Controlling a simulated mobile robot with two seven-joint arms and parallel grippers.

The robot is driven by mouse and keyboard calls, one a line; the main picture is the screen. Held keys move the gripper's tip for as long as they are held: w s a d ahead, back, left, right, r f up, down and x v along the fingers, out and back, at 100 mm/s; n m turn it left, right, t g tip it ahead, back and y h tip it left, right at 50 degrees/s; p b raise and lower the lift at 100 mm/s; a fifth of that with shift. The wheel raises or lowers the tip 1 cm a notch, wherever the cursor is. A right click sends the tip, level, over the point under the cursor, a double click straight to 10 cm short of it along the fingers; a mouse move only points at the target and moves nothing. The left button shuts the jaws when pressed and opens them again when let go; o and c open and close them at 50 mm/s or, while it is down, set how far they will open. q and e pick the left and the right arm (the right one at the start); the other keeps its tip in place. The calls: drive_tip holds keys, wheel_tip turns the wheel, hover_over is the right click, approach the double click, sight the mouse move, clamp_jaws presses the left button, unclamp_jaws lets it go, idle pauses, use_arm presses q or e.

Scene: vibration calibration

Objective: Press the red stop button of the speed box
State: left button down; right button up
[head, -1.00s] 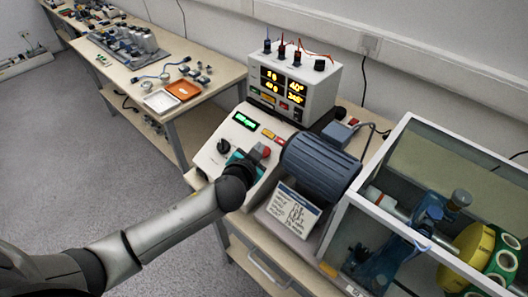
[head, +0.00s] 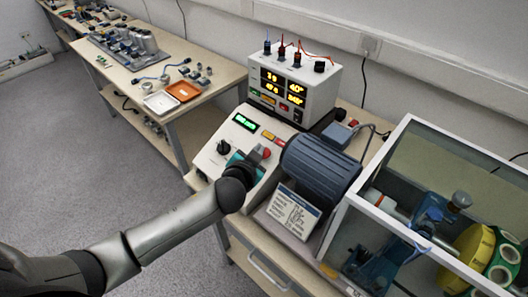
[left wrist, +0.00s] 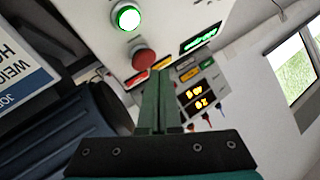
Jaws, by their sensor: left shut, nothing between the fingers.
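The speed box (head: 213,160) is a pale sloped case with a green-lit display (head: 245,122) and a black knob. Its red stop button (head: 266,153) shows just right of my left gripper (head: 257,152) in the head view. In the left wrist view the red button (left wrist: 144,60) is a round dome just beyond and left of the shut green fingers (left wrist: 158,73), beside a lit green button (left wrist: 126,18). The fingers hold nothing. I cannot tell whether the tips touch the box. In the head view my gripper hides part of the panel. My right gripper is out of view.
A blue-grey motor (head: 322,168) stands close right of the speed box, with a sign card (head: 292,211) before it. A meter box (head: 294,88) with cables stands behind. A framed guard (head: 405,130) encloses a yellow wheel at right. Another bench (head: 122,75) is at left.

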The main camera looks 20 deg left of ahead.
use_arm(q)
drive_tip(key=shift+f, duration=0.1)
idle(0.7)
drive_tip(key=shift+w+f+b, duration=0.2)
drive_tip(key=shift+f+b, duration=0.1)
drive_tip(key=shift+w+d+f+b, duration=0.1)
drive_tip(key=shift+d+f+b, duration=0.05)
drive_tip(key=shift+f+b, duration=0.2)
idle(0.6)
idle(0.4)
drive_tip(key=shift+s+r+p, duration=0.3)
drive_tip(key=shift+r+p, duration=0.4)
drive_tip(key=shift+p, duration=0.2)
drive_tip(key=r+p, duration=0.1)
drive_tip(key=s+r+p, duration=0.1)
drive_tip(key=r+p, duration=0.1)
drive_tip(key=s+a+r+p, duration=0.1)
drive_tip(key=p, duration=0.1)
drive_tip(key=shift+r, duration=0.3)
